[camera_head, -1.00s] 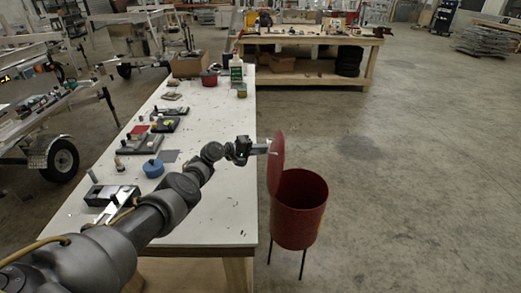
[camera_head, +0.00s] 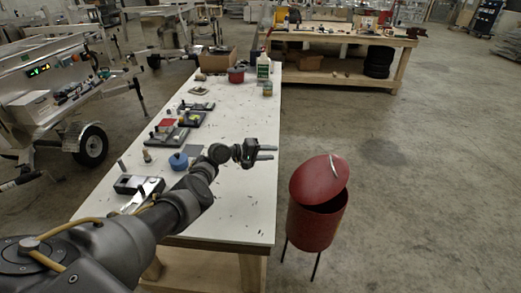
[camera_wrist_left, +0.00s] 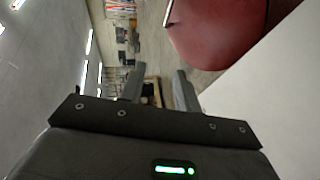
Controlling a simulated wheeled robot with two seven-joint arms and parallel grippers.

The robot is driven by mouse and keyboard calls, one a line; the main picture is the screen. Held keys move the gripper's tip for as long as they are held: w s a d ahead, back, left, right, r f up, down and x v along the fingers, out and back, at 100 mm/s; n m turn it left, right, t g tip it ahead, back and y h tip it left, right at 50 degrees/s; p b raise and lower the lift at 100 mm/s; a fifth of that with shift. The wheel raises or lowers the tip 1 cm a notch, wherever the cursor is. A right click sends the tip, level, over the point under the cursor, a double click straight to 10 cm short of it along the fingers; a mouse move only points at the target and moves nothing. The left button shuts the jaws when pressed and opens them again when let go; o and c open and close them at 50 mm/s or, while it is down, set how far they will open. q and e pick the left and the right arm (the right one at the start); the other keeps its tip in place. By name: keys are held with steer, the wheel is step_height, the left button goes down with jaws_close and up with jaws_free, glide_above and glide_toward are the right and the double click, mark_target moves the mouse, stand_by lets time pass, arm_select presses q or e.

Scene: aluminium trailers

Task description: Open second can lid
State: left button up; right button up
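A red can (camera_head: 312,230) stands on thin legs on the floor, right of the table's near end. Its red lid (camera_head: 312,180) is tilted above it, with a dark gap beneath the lid's right side. A pale handle (camera_head: 333,164) sits on the lid's upper right. My left gripper (camera_head: 267,153) is open and empty above the table's right edge, left of the lid and apart from it. In the left wrist view, the open fingers (camera_wrist_left: 157,88) show with nothing between them, and the lid (camera_wrist_left: 215,32) is at the top. My right gripper is not in view.
The white table (camera_head: 235,205) lies under my left arm and carries a blue round object (camera_head: 179,161), dark trays and a green-white bottle (camera_head: 263,66). A second workbench (camera_head: 340,36) stands behind. The floor right of the can is clear.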

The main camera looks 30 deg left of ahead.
arm_select(q)
steer(key=shift+p+v, duration=0.35)
steer(key=shift+v, duration=1.9)
